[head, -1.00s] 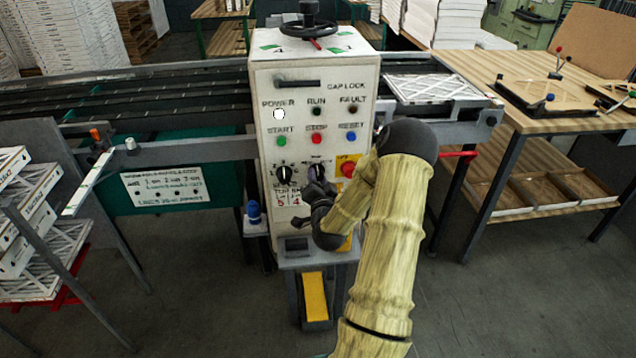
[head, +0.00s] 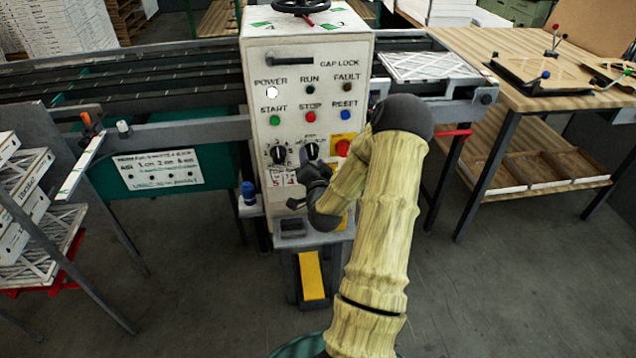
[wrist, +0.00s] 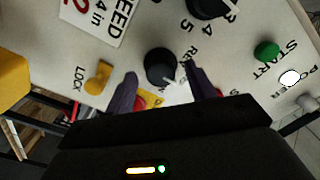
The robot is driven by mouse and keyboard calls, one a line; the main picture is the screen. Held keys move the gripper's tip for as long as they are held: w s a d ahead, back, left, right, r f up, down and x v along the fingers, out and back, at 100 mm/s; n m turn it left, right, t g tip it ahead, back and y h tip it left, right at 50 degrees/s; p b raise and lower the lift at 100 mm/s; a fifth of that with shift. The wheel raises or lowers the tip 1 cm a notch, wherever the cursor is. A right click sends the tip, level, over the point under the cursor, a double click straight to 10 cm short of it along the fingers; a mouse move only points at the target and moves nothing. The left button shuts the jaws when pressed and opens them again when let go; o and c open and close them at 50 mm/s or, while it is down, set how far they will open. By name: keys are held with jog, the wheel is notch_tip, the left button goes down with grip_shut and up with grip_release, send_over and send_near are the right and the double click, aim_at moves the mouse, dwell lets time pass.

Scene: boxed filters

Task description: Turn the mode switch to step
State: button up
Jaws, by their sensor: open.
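The mode switch is a black rotary knob (head: 311,152) on the white control panel (head: 262,90), right of a similar knob. In the wrist view the mode knob (wrist: 160,66) has a white pointer mark towards the lower right; its labels are partly hidden and hard to read. My gripper (head: 314,170) is just below and in front of the knob in the head view. In the wrist view my gripper (wrist: 162,88) is open, with one finger on each side of the knob's near edge. I cannot tell whether either finger touches it.
The numbered dial (head: 278,155) is close on the left of the mode switch. A red button (head: 343,147) on a yellow plate is close on the right. A yellow lock knob (wrist: 97,78) shows near one finger. Rollers, a wooden table (head: 470,50) and racks flank the panel.

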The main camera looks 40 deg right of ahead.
jog(key=p+v, duration=1.1)
jog(key=v, duration=0.5)
jog(key=shift+s, duration=0.35)
jog(key=shift+a, duration=0.1)
dwell(0.5)
